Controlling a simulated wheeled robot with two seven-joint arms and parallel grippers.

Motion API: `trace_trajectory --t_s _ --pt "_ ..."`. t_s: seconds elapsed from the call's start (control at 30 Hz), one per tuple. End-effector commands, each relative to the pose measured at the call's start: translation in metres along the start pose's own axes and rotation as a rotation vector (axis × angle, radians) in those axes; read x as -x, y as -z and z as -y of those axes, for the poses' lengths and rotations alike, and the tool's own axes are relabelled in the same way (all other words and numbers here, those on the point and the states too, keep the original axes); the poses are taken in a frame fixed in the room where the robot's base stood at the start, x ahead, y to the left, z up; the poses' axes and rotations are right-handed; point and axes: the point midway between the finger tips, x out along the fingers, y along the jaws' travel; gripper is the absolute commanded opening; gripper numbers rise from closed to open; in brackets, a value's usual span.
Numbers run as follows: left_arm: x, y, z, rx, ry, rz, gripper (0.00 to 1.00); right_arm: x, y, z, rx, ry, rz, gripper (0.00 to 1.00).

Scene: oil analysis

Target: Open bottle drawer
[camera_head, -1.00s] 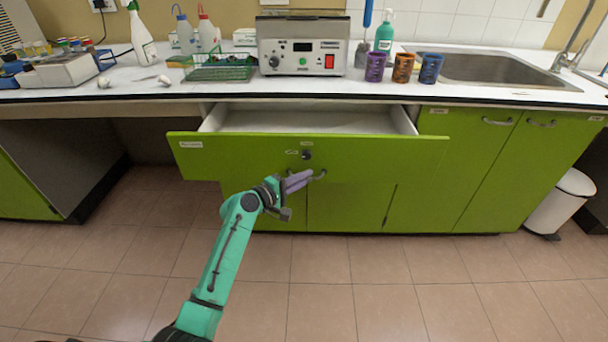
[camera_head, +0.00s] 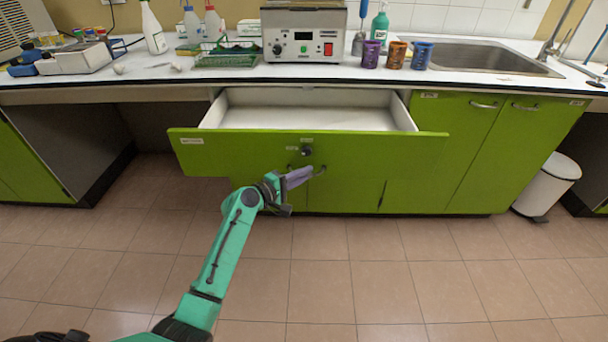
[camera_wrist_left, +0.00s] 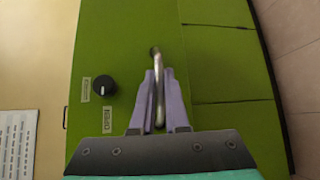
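The bottle drawer (camera_head: 400,155) has a green front and is pulled out below the counter. Its white inside (camera_head: 310,112) shows from above, and the part I can see is empty. My left gripper (camera_head: 303,175) is at the curved metal handle on the drawer front. In the left wrist view the purple fingers (camera_wrist_left: 160,98) lie on both sides of the handle (camera_wrist_left: 158,75) and appear closed around it. The exact finger contact is hard to see. My right gripper is not in view.
A black knob (camera_head: 306,151) sits on the drawer front above the handle. A heating device (camera_head: 303,40), bottles and several coloured cups (camera_head: 396,54) stand on the counter (camera_head: 480,75). A white bin (camera_head: 548,188) stands at the right. The tiled floor in front is clear.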

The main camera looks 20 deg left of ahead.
Motion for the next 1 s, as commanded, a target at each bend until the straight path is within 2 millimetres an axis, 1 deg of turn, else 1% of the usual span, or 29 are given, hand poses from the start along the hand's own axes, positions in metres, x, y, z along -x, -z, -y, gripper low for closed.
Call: trace_trajectory --t_s 0.03,0.07,0.1,0.37,0.47,0.53,0.67,0.83,0.9,1.0 --pt "0.0 0.0 0.0 0.0 0.001 0.0 0.28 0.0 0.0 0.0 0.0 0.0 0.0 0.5" --pt "0.0 0.0 0.0 0.0 0.0 0.0 0.39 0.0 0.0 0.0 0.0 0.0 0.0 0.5" --pt "0.0 0.0 0.0 0.0 0.0 0.0 0.42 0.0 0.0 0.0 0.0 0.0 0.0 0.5" --pt "0.0 0.0 0.0 0.0 0.0 0.0 0.42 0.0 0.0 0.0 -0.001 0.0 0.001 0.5" --pt "0.004 0.0 0.001 0.001 0.002 -0.001 0.42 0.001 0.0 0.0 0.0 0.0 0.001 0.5" --pt "0.011 0.001 0.001 0.0 0.002 -0.001 0.42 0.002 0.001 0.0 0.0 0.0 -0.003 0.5" --pt "0.037 0.0 0.001 0.0 0.003 -0.002 0.42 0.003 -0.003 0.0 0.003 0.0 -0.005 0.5" --pt "0.084 0.001 0.002 -0.001 0.004 -0.003 0.42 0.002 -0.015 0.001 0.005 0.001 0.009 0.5" --pt "0.103 0.001 0.003 -0.001 0.005 -0.002 0.42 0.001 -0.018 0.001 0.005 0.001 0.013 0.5" --pt "0.126 0.0 0.002 0.0 0.003 -0.002 0.42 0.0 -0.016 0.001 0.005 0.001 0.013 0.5"
